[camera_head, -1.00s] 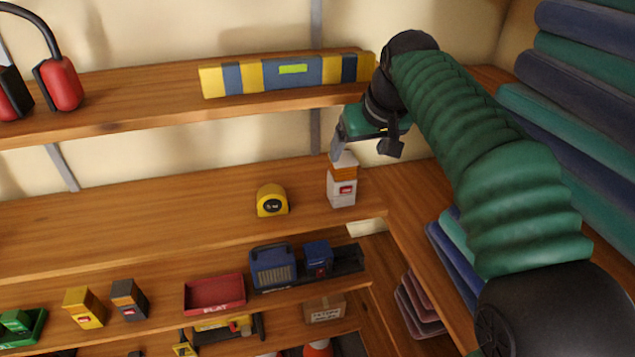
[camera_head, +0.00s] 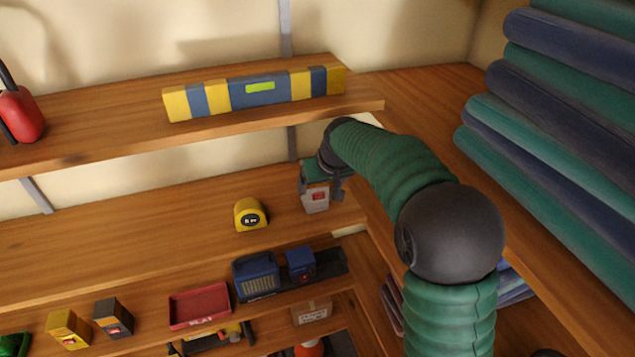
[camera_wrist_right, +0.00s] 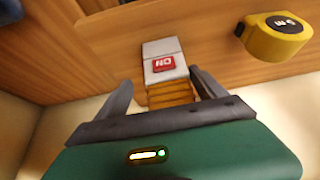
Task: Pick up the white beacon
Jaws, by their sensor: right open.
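The white beacon (camera_head: 316,198) stands upright on the middle shelf near its right end. It has a white body, a red label and an orange ribbed top, which shows in the right wrist view (camera_wrist_right: 164,72). My right gripper (camera_head: 318,182) is at the beacon, over its top, and hides the upper part in the head view. In the right wrist view its two fingers (camera_wrist_right: 163,88) are open, one on each side of the orange top, with gaps visible. My left gripper is not in view.
A yellow tape measure (camera_head: 250,214) sits left of the beacon, also in the right wrist view (camera_wrist_right: 277,38). A yellow-blue level (camera_head: 255,92) lies on the shelf above. Folded fabrics (camera_head: 560,130) are stacked at right. A red tray (camera_head: 199,305) is below.

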